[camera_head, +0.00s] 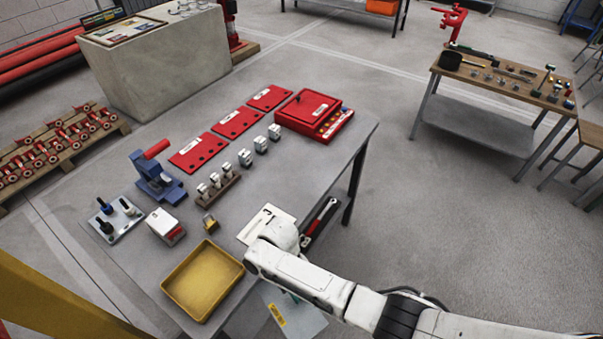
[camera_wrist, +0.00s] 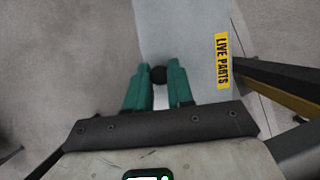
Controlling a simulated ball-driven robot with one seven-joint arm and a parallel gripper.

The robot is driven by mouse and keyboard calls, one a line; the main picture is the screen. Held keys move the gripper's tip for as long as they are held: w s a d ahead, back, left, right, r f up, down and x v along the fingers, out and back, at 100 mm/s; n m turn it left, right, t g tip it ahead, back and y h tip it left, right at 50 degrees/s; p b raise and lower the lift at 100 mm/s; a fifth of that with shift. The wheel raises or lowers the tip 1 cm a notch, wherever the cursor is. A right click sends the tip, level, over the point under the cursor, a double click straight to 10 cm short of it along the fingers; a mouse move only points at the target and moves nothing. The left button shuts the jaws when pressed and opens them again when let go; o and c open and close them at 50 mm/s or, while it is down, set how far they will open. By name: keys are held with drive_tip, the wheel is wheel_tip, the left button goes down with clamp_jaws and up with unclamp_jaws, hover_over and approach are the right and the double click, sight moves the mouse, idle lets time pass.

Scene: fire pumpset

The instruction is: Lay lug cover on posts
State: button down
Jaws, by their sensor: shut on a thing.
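The lug cover (camera_head: 297,318) is a pale, flat panel with a yellow label. My gripper (camera_wrist: 159,74) has green fingers shut on a round black knob on the cover. I cannot tell whether these are the task's posts.
A yellow tray (camera_head: 203,281) lies at the table's front, left of my arm. A white meter-like box (camera_head: 165,226), a blue press (camera_head: 154,178) and a white card (camera_head: 262,217) stand beyond. A dark and yellow bar (camera_wrist: 275,82) runs close by the cover's right side.

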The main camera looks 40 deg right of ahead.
drive_tip(key=shift+w+a+r, duration=0.1)
drive_tip(key=shift+w+r, duration=0.1)
drive_tip(key=shift+w, duration=0.25)
drive_tip(key=shift+w+a+r, duration=0.1)
drive_tip(key=shift+w+r, duration=0.05)
drive_tip(key=shift+w, duration=0.3)
drive_tip(key=shift+s, duration=0.1)
